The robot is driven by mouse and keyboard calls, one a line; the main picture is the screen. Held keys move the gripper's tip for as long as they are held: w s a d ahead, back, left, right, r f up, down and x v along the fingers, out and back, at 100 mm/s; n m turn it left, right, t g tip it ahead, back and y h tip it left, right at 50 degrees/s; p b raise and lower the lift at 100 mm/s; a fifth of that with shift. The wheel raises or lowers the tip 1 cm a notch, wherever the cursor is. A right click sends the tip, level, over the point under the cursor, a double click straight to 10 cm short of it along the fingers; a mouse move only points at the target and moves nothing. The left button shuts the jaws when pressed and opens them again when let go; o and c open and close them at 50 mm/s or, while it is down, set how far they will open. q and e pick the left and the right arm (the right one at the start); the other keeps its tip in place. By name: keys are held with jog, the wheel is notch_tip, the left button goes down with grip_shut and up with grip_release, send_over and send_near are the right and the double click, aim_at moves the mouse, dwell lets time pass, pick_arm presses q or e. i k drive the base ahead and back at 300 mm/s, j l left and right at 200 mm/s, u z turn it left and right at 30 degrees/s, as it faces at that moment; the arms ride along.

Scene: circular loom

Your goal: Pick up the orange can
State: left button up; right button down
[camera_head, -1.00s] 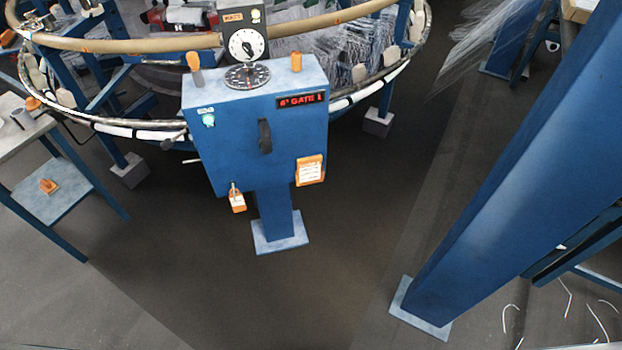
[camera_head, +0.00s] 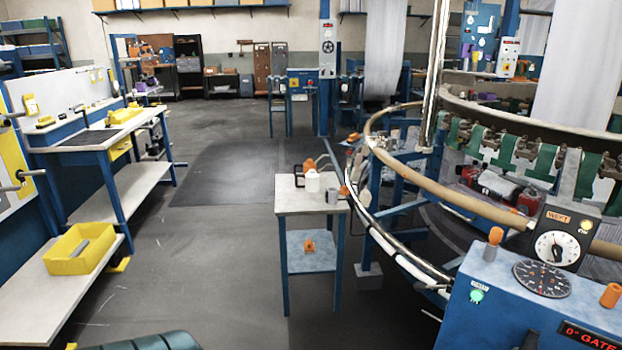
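A small orange item (camera_head: 309,165) with a thin spout-like part stands at the back of the small table's white top (camera_head: 290,207). It looks like the orange can, but it is small and partly hidden behind a white bottle (camera_head: 312,182). A grey cup (camera_head: 333,195) and a dark-handled item (camera_head: 286,173) are close beside it. Another small orange piece (camera_head: 310,247) sits on the table's lower shelf. Neither of my grippers shows in the head view.
The circular loom (camera_head: 400,248) and its blue control box (camera_head: 520,300) stand to the right of the small table. A workbench with a yellow bin (camera_head: 82,250) runs along the left. Open grey floor (camera_head: 200,240) lies between the bench and small table.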

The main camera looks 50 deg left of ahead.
aim_at(308, 165)
jog(key=u, duration=1.7)
jog(key=i+j+z, duration=0.2)
jog(key=i, duration=0.3)
jog(key=i+j+z, duration=0.15)
jog(key=i+j, duration=0.15)
jog(key=i, duration=0.2)
jog(key=i+j+z, duration=0.2)
jog(key=i+j, duration=0.15)
jog(key=i, duration=0.15)
